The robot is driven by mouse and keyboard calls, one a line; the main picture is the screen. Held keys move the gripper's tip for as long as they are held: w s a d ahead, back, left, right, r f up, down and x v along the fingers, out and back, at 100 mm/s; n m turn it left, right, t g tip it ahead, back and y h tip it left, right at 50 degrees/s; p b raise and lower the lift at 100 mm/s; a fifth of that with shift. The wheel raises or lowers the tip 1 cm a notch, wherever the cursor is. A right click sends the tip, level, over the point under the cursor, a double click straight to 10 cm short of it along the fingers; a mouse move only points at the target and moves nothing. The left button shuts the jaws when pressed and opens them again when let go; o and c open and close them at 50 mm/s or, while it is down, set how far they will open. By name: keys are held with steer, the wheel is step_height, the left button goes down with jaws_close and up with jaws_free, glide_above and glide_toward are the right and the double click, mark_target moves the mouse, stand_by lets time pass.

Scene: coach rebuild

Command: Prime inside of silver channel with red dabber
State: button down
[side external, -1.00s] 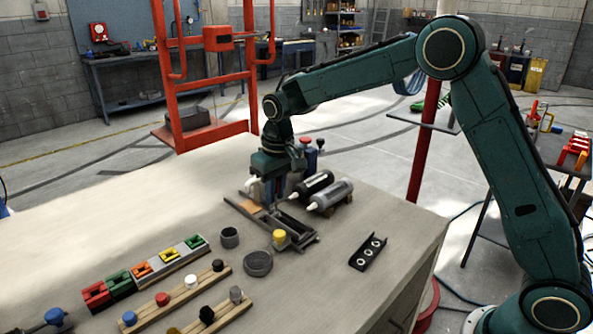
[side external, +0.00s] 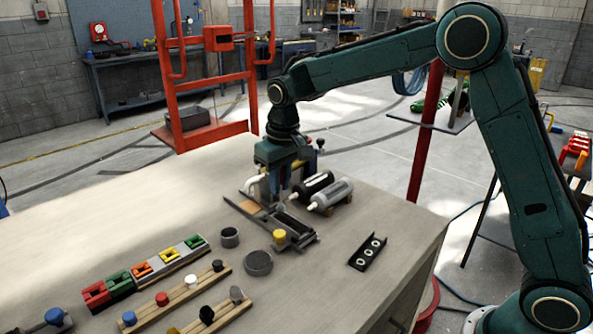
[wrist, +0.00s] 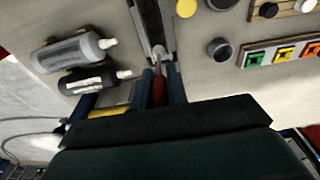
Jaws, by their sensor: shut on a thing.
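Black and silver cartridges (side external: 333,194) lie on a wooden rest right of my gripper. A yellow-capped piece (side external: 279,237) and round cups (side external: 258,263) stand in front. A black holed channel (side external: 367,253) lies at right. The table's left rear is bare.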

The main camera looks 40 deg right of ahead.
steer(key=shift+r, duration=2.45)
